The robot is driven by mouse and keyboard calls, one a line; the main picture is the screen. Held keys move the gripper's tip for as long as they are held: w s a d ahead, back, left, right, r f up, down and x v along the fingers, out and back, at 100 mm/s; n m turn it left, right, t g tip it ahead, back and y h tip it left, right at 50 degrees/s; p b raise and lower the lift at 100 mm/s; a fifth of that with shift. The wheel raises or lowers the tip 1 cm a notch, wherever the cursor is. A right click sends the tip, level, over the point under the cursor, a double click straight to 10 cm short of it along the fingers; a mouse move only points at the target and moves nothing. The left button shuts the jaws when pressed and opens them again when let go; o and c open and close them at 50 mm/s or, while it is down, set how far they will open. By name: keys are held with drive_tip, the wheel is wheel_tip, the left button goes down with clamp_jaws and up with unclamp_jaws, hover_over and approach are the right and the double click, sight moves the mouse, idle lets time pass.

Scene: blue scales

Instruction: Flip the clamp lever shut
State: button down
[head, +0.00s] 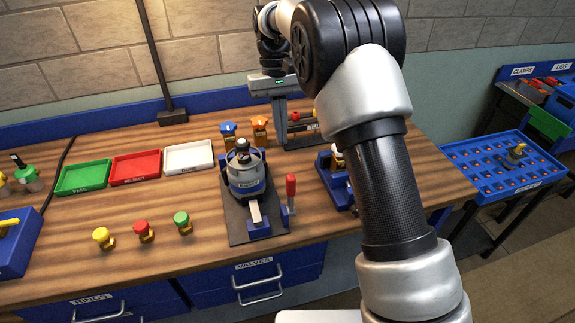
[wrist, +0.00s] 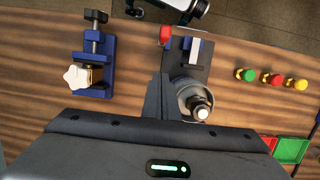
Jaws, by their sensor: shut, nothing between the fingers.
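The clamp lever has a red handle (head: 290,186) that stands upright at the front right corner of a dark base plate (head: 236,222). In the wrist view the red handle (wrist: 165,34) shows near the top, seen from above. A round grey and blue valve body (head: 246,182) sits on the plate behind a pale bar (head: 255,212). My gripper (wrist: 160,80) is shut and empty. Its fingers point down behind the lever and are apart from it. In the head view my gripper (head: 281,140) is behind and right of the valve body.
A blue vise (head: 335,182) stands close to the right of the plate; its white star knob (wrist: 76,77) shows in the wrist view. Three coloured knobs (head: 142,231) stand left of the plate. Green, red and white trays (head: 135,167) lie behind them. Bare wood lies between.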

sight(291, 195)
drive_tip(key=s+d+f, duration=0.1)
drive_tip(key=s+f, duration=0.4)
drive_tip(key=f, duration=0.1)
drive_tip(key=shift+s+d+f+p, duration=0.2)
drive_tip(key=shift+d+p, duration=0.05)
drive_tip(key=shift+p, duration=0.1)
